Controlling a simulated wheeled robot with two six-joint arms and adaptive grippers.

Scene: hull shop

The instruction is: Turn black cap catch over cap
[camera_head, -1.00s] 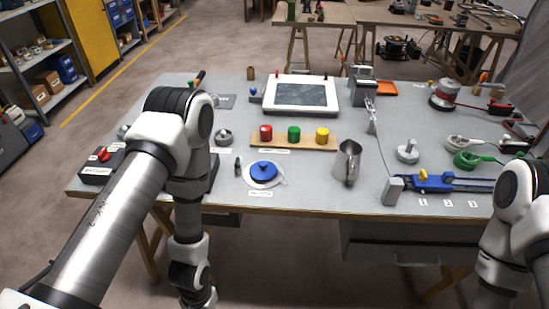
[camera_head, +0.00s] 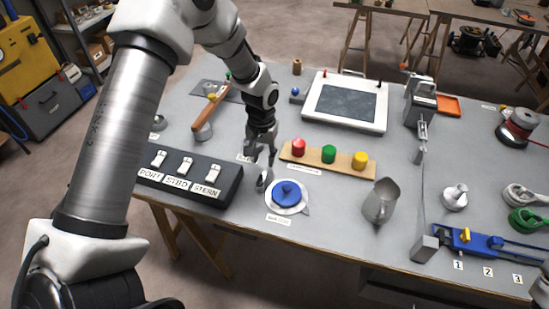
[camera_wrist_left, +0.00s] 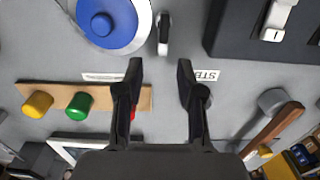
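A blue cap (camera_head: 287,192) sits on a round white base with a small spout at the table's front; it also shows at the top of the left wrist view (camera_wrist_left: 106,22). A small dark upright catch (camera_head: 263,181) stands just left of the base, apart from the cap; the left wrist view shows it as a narrow dark and pale piece (camera_wrist_left: 163,36). My left gripper (camera_head: 261,160) is above and just behind the catch, pointing down. Its two black fingers are apart and empty in the left wrist view (camera_wrist_left: 160,76).
A black switch box (camera_head: 192,176) stands left of the catch. A wooden strip (camera_head: 328,158) with red, green and yellow knobs lies behind the cap. A metal jug (camera_head: 381,200) stands right. A wooden-handled tool (camera_head: 208,116) lies back left.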

